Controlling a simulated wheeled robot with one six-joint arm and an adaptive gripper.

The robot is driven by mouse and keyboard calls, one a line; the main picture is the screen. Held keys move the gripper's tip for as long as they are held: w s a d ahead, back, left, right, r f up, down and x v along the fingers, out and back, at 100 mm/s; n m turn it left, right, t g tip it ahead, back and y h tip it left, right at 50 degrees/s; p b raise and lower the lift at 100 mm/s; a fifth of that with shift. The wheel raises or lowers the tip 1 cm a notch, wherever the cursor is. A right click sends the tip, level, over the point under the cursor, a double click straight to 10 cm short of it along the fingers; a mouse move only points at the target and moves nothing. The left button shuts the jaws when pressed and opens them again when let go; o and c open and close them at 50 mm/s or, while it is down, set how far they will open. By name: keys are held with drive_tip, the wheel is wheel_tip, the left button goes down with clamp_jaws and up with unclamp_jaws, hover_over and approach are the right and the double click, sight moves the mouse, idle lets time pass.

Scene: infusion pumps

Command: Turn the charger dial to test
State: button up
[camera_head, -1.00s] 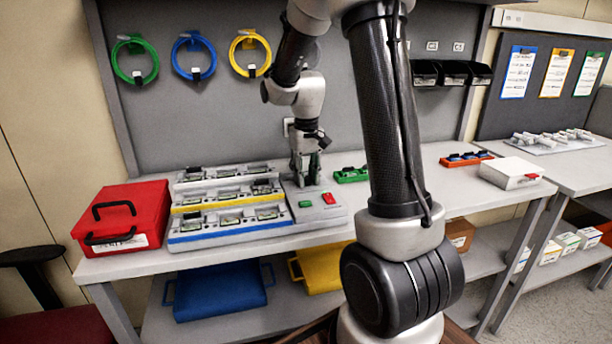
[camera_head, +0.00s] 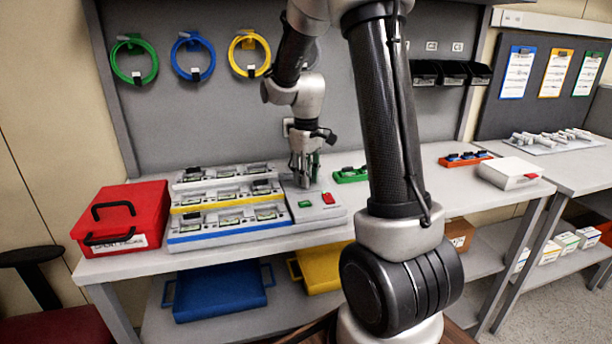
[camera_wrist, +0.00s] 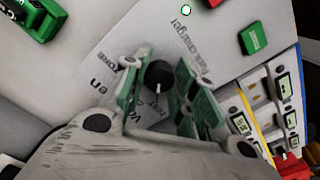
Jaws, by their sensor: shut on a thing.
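The charger (camera_head: 322,211) is a light grey sloped box on the bench, with a green button (camera_head: 305,204) and a red button (camera_head: 328,198). Its round black dial (camera_wrist: 158,75) shows in the wrist view, with a pointer line and printed words around it, partly hidden by my fingers. A small green light (camera_wrist: 186,10) is lit on the panel. My gripper (camera_wrist: 163,92) points down over the panel, its green-padded fingers on both sides of the dial and shut on it. In the head view my gripper (camera_head: 305,176) hides the dial. I cannot tell which word the dial points to.
A rack of pumps (camera_head: 225,235) with white, yellow and blue strips stands just left of the charger. A red case (camera_head: 120,215) stands at the left end. A green tray (camera_head: 350,175) lies behind right.

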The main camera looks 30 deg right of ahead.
drive_tip(key=o, duration=1)
wheel_tip(320, 180, up, 12)
drive_tip(key=shift+r, duration=0.1)
idle(0.5)
